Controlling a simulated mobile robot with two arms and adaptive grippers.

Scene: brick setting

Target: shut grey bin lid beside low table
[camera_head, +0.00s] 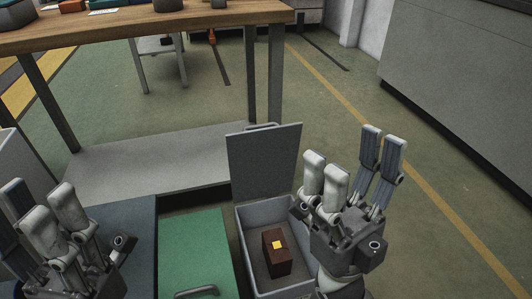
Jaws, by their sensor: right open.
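The grey bin (243,232) stands on the floor at the lower middle. Its grey lid (265,165) is open and stands up at the bin's far side, leaning slightly back. A brown block with a yellow patch (277,262) is inside the bin. My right gripper (352,165) is open and empty, its fingers pointing up, just right of the lid and above the bin's right side. It hides part of the bin's right rim. My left gripper (45,210) is at the lower left, away from the bin, partly cut off; its opening is unclear.
A green panel with a handle (195,250) and a dark blue-grey surface (135,220) lie left of the bin. A wooden-topped table (150,28) with a low grey shelf (150,160) stands behind. Floor to the right (440,245) is clear.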

